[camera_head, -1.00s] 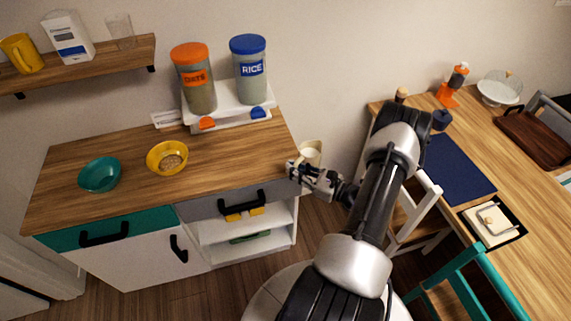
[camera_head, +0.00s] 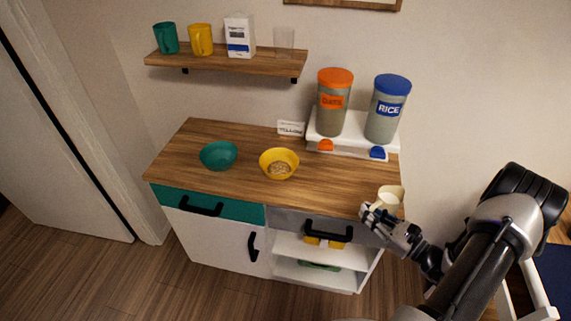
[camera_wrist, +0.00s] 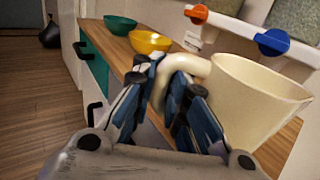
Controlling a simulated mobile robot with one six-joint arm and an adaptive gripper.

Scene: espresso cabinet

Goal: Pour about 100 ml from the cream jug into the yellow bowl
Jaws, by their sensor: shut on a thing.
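The cream jug (camera_head: 392,197) is at the right front corner of the wooden cabinet top, held by its handle in my gripper (camera_head: 373,214). In the wrist view the jug (camera_wrist: 255,95) fills the right side, and my gripper (camera_wrist: 165,95) is shut on its handle. The jug looks close to upright; its contents are hidden in the wrist view. The yellow bowl (camera_head: 291,156) stands on the top to the left of the jug, with oat-like grains (camera_head: 279,169) in it. It also shows in the wrist view (camera_wrist: 150,43), beyond my fingers.
A teal bowl (camera_head: 218,155) stands left of the yellow bowl. Orange-lidded (camera_head: 334,100) and blue-lidded (camera_head: 387,108) dispensers stand on a white stand behind. A small card (camera_head: 291,128) is at the back. A wall shelf (camera_head: 225,62) holds mugs, a carton and a glass. The top between jug and yellow bowl is clear.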

